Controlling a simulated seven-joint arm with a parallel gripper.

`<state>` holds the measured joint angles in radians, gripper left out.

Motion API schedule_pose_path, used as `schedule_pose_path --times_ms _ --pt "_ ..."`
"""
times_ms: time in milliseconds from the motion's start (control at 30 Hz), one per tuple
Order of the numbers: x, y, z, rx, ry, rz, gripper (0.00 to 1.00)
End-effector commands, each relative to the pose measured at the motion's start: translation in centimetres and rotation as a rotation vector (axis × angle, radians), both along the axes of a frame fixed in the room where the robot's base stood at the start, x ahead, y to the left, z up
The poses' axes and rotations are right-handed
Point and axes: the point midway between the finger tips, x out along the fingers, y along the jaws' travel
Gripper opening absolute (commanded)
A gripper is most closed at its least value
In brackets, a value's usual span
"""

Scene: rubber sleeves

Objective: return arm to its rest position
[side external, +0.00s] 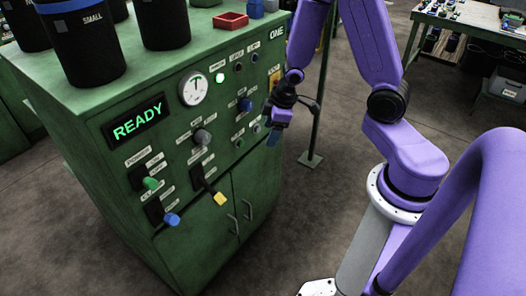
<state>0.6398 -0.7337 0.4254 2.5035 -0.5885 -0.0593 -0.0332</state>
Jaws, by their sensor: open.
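My purple arm stands on the right, and its dark gripper (276,120) hangs in front of the right side of the green cabinet's (190,235) control panel. The gripper is open and I see nothing clearly held in it. A small blue piece (273,138) shows just below the fingers; I cannot tell whether it is part of the gripper or a knob behind it. The display (138,120) reads READY in green. Levers with a green (151,183), a blue (172,218) and a yellow (220,198) sleeve stick out of the panel.
Dark canisters, one marked SMALL (90,45), and a red tray (231,20) stand on the cabinet top. A gauge (194,89) and several knobs sit on the panel. A thin post (318,90) rises behind my gripper. A workbench (470,25) stands at the back right.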

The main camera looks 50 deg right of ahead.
Motion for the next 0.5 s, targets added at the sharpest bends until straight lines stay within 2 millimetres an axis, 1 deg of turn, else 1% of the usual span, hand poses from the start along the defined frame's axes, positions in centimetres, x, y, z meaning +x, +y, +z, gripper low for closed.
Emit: schedule_pose_path --times_ms 33,167,267,367,500 --pt "-0.2 0.9 1.1 -0.019 -0.006 0.022 0.68" --pt "-1.6 3.0 3.3 -0.058 0.001 0.057 0.68" --pt "-3.1 4.6 5.0 -0.077 0.009 0.086 0.68" --pt "-5.0 6.2 6.6 -0.089 0.023 0.117 0.68" --pt "-8.4 8.1 8.8 -0.094 0.052 0.166 0.68"
